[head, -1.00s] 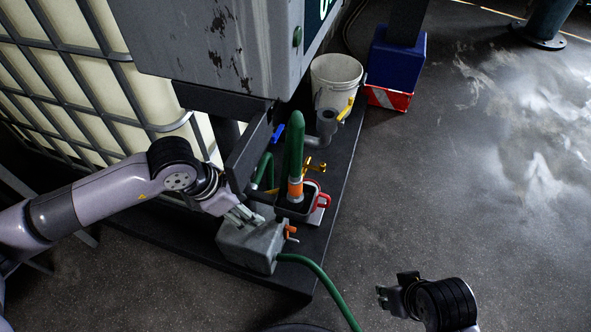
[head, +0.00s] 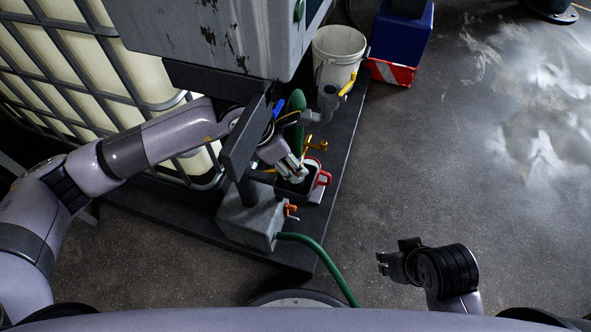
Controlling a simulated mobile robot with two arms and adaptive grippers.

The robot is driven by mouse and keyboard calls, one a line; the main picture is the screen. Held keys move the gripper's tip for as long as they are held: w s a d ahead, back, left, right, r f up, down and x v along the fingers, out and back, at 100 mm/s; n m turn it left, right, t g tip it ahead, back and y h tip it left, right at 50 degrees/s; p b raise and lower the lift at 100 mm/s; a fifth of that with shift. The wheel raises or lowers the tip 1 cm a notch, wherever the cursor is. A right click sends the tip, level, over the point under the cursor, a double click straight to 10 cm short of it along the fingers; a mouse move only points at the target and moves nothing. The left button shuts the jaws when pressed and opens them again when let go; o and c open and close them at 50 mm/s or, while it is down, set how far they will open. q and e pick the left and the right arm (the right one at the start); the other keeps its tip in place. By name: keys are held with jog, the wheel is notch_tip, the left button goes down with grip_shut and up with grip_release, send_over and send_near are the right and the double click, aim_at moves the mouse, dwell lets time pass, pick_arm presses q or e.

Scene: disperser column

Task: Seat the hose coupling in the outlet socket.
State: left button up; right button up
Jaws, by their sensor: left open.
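The green hose (head: 297,108) rises in an arch behind my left forearm. Its lower end, with the coupling, is hidden behind my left gripper. My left gripper (head: 293,173) is open, with its fingers pointing down at the dark tray (head: 286,190) where the hose end stood. I cannot tell whether the fingers touch the coupling. A grey pipe outlet (head: 328,105) with a yellow lever stands behind; I cannot make out which opening is the outlet socket. My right gripper (head: 382,263) hangs low over the floor, away from everything; its finger gap is too small to judge.
A grey box (head: 250,222) with an orange lever stands in front, and a green hose (head: 322,258) runs from it. A white bucket (head: 338,52) stands behind.

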pick_arm(q)
jog(key=shift+w+d, duration=0.25)
jog(key=shift+d, duration=0.25)
jog(key=shift+w+d, duration=0.2)
jog(key=shift+d, duration=0.3)
jog(key=shift+b+x, duration=0.3)
jog(key=shift+x, duration=1.25)
jog(key=shift+a, duration=0.1)
grip_shut()
jog(key=shift+r, duration=0.1)
